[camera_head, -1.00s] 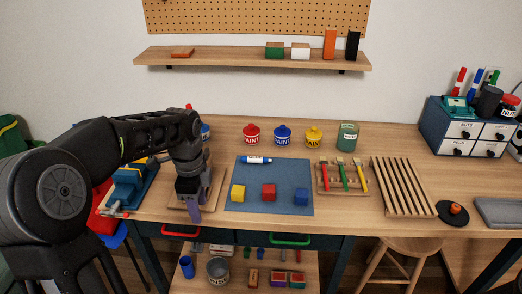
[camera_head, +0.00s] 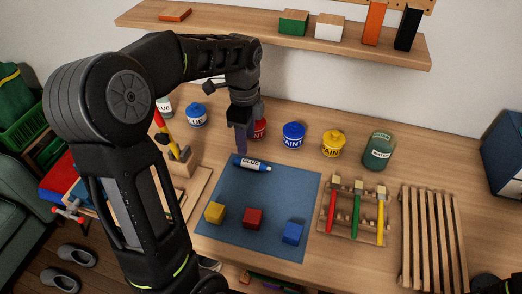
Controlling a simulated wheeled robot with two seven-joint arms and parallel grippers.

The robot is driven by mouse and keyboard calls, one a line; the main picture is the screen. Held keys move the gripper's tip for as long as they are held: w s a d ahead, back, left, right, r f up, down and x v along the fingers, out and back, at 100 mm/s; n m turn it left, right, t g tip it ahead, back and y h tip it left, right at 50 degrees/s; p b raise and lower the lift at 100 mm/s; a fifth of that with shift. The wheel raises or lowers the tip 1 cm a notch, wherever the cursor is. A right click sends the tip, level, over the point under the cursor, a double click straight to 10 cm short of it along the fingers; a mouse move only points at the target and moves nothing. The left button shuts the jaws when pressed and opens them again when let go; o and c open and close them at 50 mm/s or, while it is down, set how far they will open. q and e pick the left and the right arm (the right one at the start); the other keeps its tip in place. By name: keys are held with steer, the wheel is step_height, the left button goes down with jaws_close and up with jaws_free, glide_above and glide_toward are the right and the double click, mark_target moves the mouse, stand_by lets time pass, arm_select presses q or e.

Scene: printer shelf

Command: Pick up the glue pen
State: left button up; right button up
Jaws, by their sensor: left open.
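The glue pen (camera_head: 253,164) is a white tube with a blue cap and the word GLUE on it. It lies flat near the back edge of the blue mat (camera_head: 227,185), cap end to the right. My left gripper (camera_head: 241,149) points down just above and behind the pen's left end, with its fingers seen nearly edge-on. It is open and empty; I cannot tell whether a finger touches the pen.
Yellow, red and blue cubes (camera_head: 253,218) stand on the mat's front half. Red, blue (camera_head: 293,135) and yellow paint pots and a green jar (camera_head: 379,151) stand behind. A brush rack (camera_head: 352,215) and a slatted rack (camera_head: 431,235) are to the right. The mat's middle is clear.

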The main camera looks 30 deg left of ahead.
mark_target(248, 161)
arm_select(q)
steer(key=shift+s+r, duration=0.1)
steer(key=shift+s, duration=0.15)
steer(key=shift+w+f, duration=0.1)
steer(key=shift+f, duration=1.25)
steer(key=shift+f, duration=0.1)
steer(key=f+p, duration=0.1)
steer(key=f, duration=0.4)
steer(key=shift+d, duration=0.2)
steer(key=shift+c, duration=0.6)
jaws_close()
